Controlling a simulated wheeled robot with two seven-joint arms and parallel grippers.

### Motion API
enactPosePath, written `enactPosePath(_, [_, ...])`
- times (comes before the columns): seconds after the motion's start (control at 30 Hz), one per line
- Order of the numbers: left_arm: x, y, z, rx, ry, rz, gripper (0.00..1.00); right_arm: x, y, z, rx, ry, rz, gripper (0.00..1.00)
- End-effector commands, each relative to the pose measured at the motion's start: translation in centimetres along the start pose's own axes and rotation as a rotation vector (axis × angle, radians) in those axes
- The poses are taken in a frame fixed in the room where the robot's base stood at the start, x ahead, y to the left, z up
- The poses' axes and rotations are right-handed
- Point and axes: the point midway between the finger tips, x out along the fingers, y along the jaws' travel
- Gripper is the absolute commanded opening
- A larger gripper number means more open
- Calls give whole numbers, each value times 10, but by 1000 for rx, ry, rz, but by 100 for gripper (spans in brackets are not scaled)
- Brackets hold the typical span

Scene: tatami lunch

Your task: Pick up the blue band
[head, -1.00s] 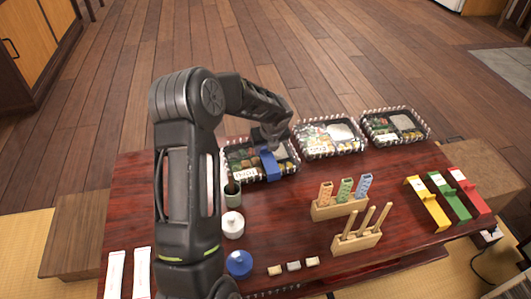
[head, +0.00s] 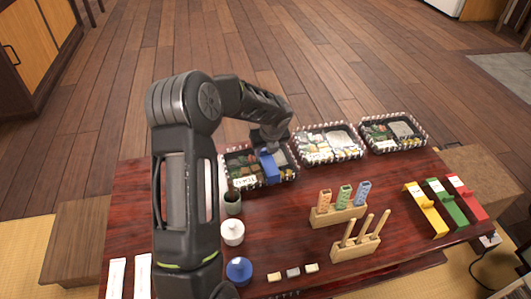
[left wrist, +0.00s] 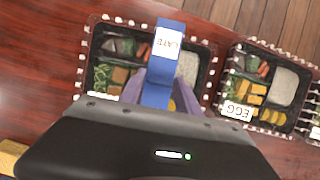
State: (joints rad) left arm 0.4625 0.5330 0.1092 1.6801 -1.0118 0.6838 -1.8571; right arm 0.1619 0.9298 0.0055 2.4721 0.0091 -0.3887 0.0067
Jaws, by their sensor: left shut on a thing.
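The blue band (head: 269,166) is in the jaws of my left gripper (head: 267,146), over the leftmost lunch box (head: 238,150). In the left wrist view the blue band (left wrist: 160,88), with a white label, stands between the finger pads of the left gripper (left wrist: 157,92), which are shut on it. Behind it the same lunch box (left wrist: 88,50) shows, partly covered. I cannot tell whether the band touches the box. My right gripper is in neither view.
Two more lunch boxes (head: 303,155) (head: 424,143) stand to the right. Yellow (head: 425,207), green (head: 448,200) and red (head: 468,199) bands lie at the right. Wooden holders (head: 338,217) (head: 356,246), a dark cup (head: 233,208) and white (head: 232,235) and blue (head: 239,268) pots stand nearer.

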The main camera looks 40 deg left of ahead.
Motion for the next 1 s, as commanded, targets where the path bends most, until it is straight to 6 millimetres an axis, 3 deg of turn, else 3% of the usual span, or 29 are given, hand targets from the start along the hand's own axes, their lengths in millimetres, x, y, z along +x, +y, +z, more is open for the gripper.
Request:
enactPosePath(0.03, [-15, -1, 7, 0, -4, -2, 1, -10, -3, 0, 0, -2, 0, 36])
enactPosePath(0.2, [-46, 0, 20, -1, -4, -2, 1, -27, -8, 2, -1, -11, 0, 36])
enactPosePath(0.4, [-68, 0, 29, 0, -2, -1, 1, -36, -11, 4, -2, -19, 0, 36])
enactPosePath(1.0, [-69, 0, 29, 0, -1, 0, 1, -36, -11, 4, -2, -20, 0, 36])
